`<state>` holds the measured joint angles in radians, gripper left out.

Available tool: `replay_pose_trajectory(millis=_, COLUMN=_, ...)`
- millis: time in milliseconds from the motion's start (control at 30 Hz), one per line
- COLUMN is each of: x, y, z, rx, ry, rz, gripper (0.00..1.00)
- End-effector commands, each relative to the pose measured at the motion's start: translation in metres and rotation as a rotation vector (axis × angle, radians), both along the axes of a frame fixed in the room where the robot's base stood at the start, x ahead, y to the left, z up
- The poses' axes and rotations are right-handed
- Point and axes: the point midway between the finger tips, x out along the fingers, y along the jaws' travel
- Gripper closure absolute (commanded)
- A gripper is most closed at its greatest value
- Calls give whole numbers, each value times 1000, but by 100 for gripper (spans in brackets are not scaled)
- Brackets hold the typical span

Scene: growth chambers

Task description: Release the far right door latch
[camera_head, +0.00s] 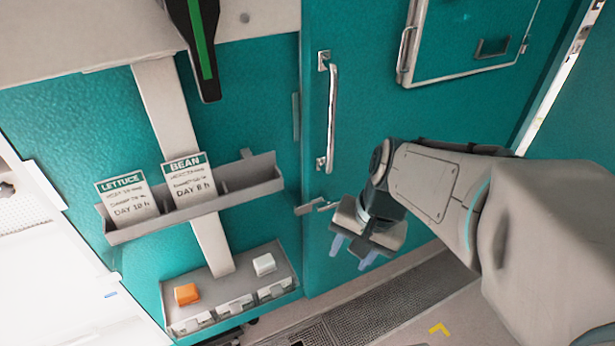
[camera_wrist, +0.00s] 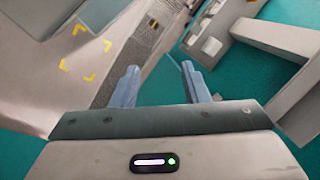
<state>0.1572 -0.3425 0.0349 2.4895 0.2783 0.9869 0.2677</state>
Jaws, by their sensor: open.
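A teal door (camera_head: 420,120) with an upright silver handle (camera_head: 331,115) stands in the middle of the head view. A small metal lever (camera_head: 309,209), which looks like a latch, sits below the handle at the door's left edge. My gripper (camera_head: 352,256) is in front of the lower door, to the right of and below this lever. It is open, with its fingers apart and pointing down. In the wrist view my gripper (camera_wrist: 160,72) has nothing between its fingers. The lever is not clearly visible there.
Left of the door are a card rack (camera_head: 240,195) with lettuce and bean cards, and a lower tray (camera_head: 225,293) with an orange block (camera_head: 186,293) and a white block (camera_head: 264,265). A framed hatch (camera_head: 490,62) is at upper right. A floor grate (camera_head: 390,303) lies below.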

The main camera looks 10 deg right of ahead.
Motion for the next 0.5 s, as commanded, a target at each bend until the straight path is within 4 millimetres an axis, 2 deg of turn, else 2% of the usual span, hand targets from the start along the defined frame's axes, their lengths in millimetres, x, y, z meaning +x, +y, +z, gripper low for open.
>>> replay_pose_trajectory(millis=33, x=3, y=4, z=-24, rx=75, ry=86, rz=-143, gripper=59)
replay_pose_trajectory(millis=100, x=9, y=12, z=-43, rx=186, ry=204, rz=-349, gripper=59)
replay_pose_trajectory(millis=333, x=47, y=28, z=-89, rx=549, ry=631, rz=-1014, gripper=59)
replay_pose_trajectory(millis=500, x=91, y=17, z=-116, rx=833, ry=995, rz=-1461, gripper=59)
